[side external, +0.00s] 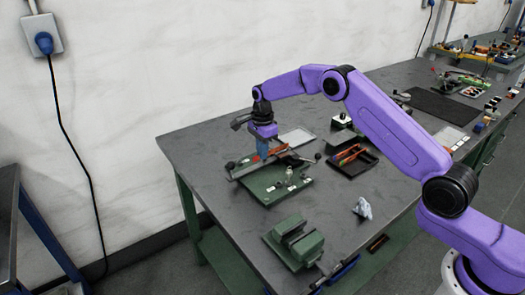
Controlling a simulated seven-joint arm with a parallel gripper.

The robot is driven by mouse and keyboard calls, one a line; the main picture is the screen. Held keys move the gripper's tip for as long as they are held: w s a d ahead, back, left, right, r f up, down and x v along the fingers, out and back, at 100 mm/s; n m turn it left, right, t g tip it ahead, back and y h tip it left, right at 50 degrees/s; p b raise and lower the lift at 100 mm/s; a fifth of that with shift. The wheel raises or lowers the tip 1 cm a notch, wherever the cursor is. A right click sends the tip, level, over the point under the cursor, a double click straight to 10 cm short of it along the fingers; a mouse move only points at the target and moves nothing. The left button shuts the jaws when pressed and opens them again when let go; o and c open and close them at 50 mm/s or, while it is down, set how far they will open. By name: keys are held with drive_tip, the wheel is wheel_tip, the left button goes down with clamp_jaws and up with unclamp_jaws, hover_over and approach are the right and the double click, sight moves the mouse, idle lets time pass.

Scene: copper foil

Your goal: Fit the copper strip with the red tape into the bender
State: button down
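The bender appears to be the device with a green base (268,194), a long metal bar and black-knobbed handles on the near part of the bench. My gripper (262,156) points down over the far side of it, close to the bar. A thin orange-red piece (279,150) shows just right of my fingers; it may be the copper strip or its red tape, but it is too small to tell. I cannot see whether my fingers hold it or whether it touches the bender.
A green vise (294,241) stands at the bench's front edge. A dark tray (352,160) with orange-handled tools lies right of the bender, and a small grey-blue object (362,208) lies nearer. A pale flat sheet (297,138) lies behind. The bench's left end (195,140) is clear.

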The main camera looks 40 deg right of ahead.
drive_tip(key=shift+r, duration=0.65)
idle(1.9)
idle(0.5)
drive_tip(key=c, duration=1.7)
unclamp_jaws()
drive_tip(key=shift+r, duration=0.1)
drive_tip(key=shift+r, duration=1.35)
drive_tip(key=o, duration=0.6)
